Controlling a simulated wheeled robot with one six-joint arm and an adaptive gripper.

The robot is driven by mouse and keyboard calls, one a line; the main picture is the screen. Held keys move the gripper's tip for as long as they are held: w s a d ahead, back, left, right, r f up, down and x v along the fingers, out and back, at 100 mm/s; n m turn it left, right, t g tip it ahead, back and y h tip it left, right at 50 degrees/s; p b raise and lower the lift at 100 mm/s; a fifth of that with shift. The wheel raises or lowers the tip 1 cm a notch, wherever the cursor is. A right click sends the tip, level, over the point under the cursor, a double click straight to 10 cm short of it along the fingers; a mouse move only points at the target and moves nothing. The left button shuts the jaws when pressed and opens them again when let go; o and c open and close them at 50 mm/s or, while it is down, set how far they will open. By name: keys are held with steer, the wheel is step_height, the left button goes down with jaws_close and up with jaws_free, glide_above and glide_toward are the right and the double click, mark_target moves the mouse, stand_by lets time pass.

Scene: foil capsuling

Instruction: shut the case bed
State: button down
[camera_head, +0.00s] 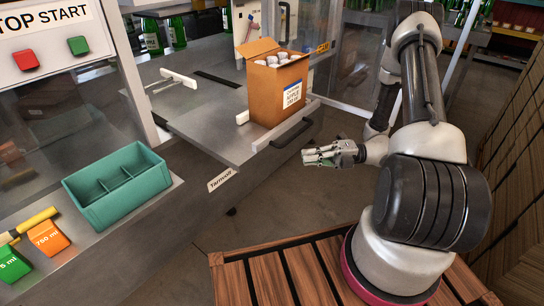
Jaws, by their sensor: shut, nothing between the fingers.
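The case bed (262,141) is a flat steel slide at the front of the machine, with a black bar handle (292,133) on its front edge. It appears to stand out from the machine toward me. An open cardboard case (272,97) with white-topped contents stands upright on it, between low white side pieces. My gripper (306,157) is shut and empty, pointing left. In the picture it lies just below and right of the handle, apart from it; the exact depth between them is hard to tell.
A teal divided bin (118,187) and green and orange blocks (47,238) lie on the left ledge. A slatted wooden platform (290,275) is below my arm. Clear panels (345,60) stand behind the case. Stacked wood (510,140) is at right.

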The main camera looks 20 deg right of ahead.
steer(key=w+a, duration=0.4)
steer(key=a, duration=0.8)
steer(key=shift+w, duration=0.4)
steer(key=shift+a, duration=0.15)
